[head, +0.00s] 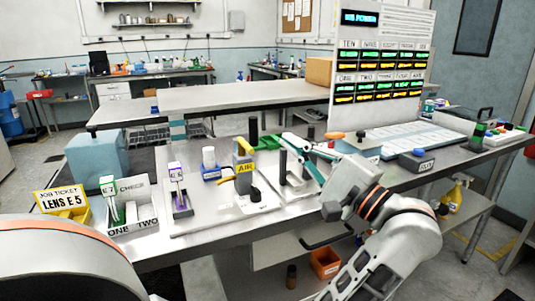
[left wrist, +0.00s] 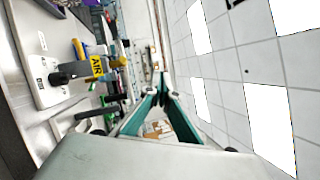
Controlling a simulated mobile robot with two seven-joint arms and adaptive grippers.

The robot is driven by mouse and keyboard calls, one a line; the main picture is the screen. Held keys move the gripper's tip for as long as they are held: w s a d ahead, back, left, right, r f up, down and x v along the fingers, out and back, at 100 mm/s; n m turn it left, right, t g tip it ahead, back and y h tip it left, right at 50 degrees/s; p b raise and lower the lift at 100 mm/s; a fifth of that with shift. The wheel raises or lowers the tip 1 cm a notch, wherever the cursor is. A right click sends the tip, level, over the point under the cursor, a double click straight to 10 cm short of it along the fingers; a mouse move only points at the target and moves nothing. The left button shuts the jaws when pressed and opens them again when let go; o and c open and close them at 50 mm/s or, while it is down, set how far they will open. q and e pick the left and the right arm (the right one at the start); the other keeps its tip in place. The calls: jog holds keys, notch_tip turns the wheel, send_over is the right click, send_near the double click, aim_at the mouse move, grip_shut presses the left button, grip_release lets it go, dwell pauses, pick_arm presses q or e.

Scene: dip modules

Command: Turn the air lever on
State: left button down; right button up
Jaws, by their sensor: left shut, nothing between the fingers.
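The air station has a yellow AIR sign (head: 244,168) on a grey post standing on a white base plate. A yellow lever handle (head: 228,179) sticks out to the left of the post, roughly level. In the left wrist view the AIR sign (left wrist: 97,66) and the yellow handle (left wrist: 78,48) show on the left side. My left gripper (head: 288,141) has teal fingers, shut and empty, to the right of the air post and apart from it. Its fingertips also show in the left wrist view (left wrist: 164,80). My right gripper is not in view.
A blue-labelled stand (head: 210,172) and a purple-based stand (head: 181,200) are left of the air post. Further left are the CHECK tray (head: 145,216) and job ticket (head: 60,202). A green block (head: 265,143) lies behind the post. A display panel (head: 383,25) stands behind right.

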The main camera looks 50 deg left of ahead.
pick_arm(q)
jog(key=w+f+n+t+h, duration=0.1)
jog(key=n+h, duration=0.1)
jog(key=w+d+f+n+h+b, duration=0.1)
jog(key=w+n+h, duration=0.1)
jog(key=shift+w+f+t, duration=0.3)
jog(key=shift+f+t, duration=0.1)
jog(key=shift+a, duration=0.1)
